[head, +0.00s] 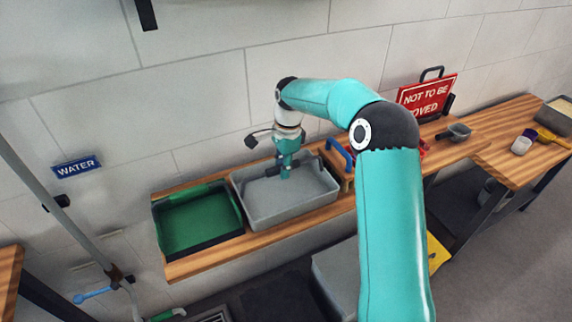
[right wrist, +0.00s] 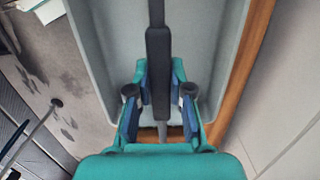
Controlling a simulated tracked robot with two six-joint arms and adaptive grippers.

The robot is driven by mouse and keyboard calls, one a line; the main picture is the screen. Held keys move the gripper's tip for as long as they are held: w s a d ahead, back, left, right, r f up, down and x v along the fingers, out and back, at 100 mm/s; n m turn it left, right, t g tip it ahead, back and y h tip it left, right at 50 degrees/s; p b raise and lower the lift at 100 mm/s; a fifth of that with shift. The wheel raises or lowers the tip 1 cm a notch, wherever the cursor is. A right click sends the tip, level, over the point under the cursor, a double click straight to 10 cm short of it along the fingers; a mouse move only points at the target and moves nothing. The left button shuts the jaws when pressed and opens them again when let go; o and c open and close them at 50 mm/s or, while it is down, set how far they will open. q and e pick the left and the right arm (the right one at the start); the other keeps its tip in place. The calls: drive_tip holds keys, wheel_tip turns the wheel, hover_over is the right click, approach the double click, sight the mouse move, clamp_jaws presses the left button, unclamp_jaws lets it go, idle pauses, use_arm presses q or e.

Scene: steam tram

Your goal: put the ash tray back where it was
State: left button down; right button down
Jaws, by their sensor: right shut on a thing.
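The ash tray, a grey rectangular open bin (head: 262,214), is at the wooden bench beside the green tray. My right gripper (head: 286,170) points down into its outline, toward the back. In the right wrist view my right gripper (right wrist: 159,98) is shut on a dark padded bar (right wrist: 158,55), apparently the ash tray's handle, running along the middle of the grey bin (right wrist: 95,50). I cannot tell whether the bin rests on the bench or is slightly above it. The bin's inside looks empty where it shows. My left gripper is not in view.
A green tray (head: 196,222) stands left on the bench (head: 205,264). A blue-handled thing (head: 340,152) is close on the right, partly behind my arm. A red sign (head: 427,97) and a grey pan (head: 458,131) are farther right. A blue WATER sign (head: 77,167) and a pipe are left.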

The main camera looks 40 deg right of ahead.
drive_tip(key=c, duration=1.1)
unclamp_jaws()
drive_tip(key=shift+o, duration=0.2)
wheel_tip(320, 180, up, 12)
drive_tip(key=shift+s+d, duration=0.3)
drive_tip(key=shift+d, duration=0.15)
drive_tip(key=shift+w, duration=0.1)
